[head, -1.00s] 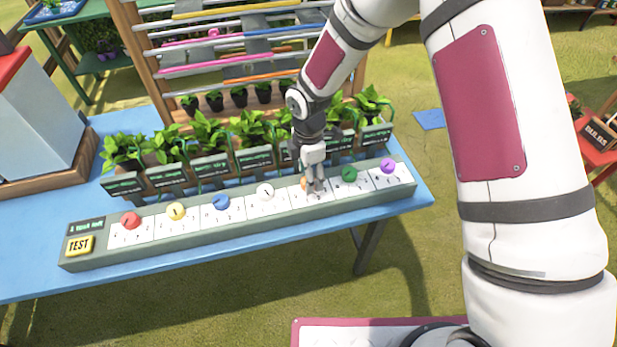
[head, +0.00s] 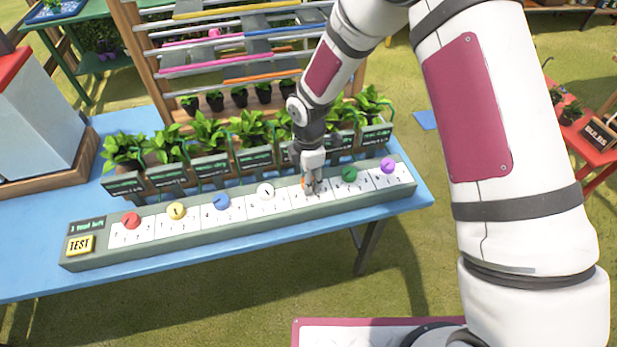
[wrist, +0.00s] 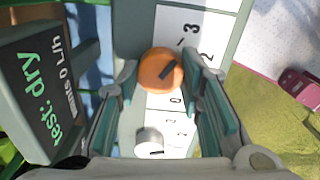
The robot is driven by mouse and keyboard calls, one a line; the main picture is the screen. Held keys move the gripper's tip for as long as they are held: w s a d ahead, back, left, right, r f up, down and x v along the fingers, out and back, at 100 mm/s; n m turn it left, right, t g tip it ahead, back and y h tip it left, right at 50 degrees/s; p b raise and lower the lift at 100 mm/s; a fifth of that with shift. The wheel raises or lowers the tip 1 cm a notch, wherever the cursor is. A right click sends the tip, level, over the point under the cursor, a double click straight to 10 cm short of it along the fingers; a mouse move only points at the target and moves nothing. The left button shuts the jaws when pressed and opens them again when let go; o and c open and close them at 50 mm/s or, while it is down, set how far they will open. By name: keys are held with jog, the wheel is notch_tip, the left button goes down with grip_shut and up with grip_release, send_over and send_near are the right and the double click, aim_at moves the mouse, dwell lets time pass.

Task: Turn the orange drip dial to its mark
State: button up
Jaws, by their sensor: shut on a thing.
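The orange drip dial (wrist: 157,70) sits on a white scale card of the long grey-green panel. In the head view only an orange sliver of the dial (head: 304,184) shows beside my fingers. My gripper (head: 310,186) points down over the dial. In the wrist view its two fingers (wrist: 162,84) stand on either side of the dial and are shut on it. I cannot make out which mark is the dial's own.
The panel (head: 240,232) lies along the blue table (head: 30,260). White (head: 265,191) and green (head: 349,174) dials flank the orange one. Signed planters (head: 211,168) stand close behind. A sign in the wrist view (wrist: 40,90) reads "test: dry". A yellow TEST button (head: 80,245) is at the left end.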

jog(key=shift+m, duration=0.4)
jog(key=m, duration=0.3)
jog(key=shift+b, duration=0.4)
jog(key=m, duration=0.3)
jog(key=shift+m, duration=0.3)
jog(key=m, duration=0.3)
jog(key=shift+m+b, duration=0.3)
jog(key=shift+b, duration=0.1)
jog(key=m, duration=0.3)
jog(key=shift+m, duration=0.3)
jog(key=m, duration=0.9)
jog(key=shift+p, duration=0.3)
